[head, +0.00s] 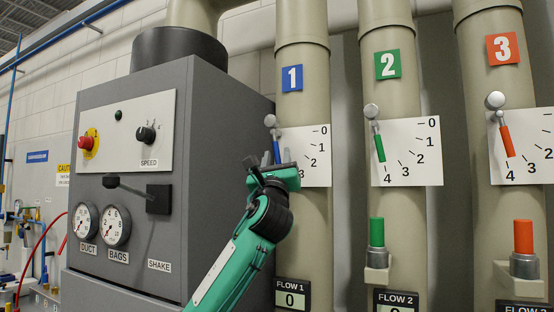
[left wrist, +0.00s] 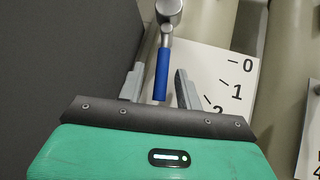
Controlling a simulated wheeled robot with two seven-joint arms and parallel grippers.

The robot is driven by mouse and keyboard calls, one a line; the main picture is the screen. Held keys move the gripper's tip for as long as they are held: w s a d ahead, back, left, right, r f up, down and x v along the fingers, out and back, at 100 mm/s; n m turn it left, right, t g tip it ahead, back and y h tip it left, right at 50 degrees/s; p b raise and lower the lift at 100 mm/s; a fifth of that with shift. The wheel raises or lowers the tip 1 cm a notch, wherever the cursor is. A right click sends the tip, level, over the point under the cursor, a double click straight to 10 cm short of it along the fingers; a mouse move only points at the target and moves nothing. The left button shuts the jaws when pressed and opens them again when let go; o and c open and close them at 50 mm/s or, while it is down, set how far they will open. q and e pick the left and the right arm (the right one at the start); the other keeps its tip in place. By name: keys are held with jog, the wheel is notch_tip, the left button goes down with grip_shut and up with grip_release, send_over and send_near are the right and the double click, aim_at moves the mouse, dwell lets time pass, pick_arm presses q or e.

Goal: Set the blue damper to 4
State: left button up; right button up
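The blue damper lever (head: 277,151) hangs from a round metal pivot on the white scale plate (head: 318,143) of pipe 1. It points almost straight down, tilted slightly right in the head view. The marks 0, 1, 2 and part of 3 show; any 4 is hidden behind my gripper. My left gripper (head: 275,168) is at the lever's lower end. In the left wrist view my left gripper (left wrist: 159,84) is open, with the blue lever (left wrist: 162,76) between its fingers and gaps on both sides. My right gripper is not in view.
A grey control cabinet (head: 230,150) stands close left of the lever. To the right are pipe 2 with a green lever (head: 379,147) and pipe 3 with an orange lever (head: 506,141). The flow 1 display (head: 291,299) below reads 0.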

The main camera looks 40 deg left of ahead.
pick_arm(q)
jog(key=b+v, duration=0.5)
jog(key=v, duration=0.8)
jog(key=shift+d+f, duration=0.1)
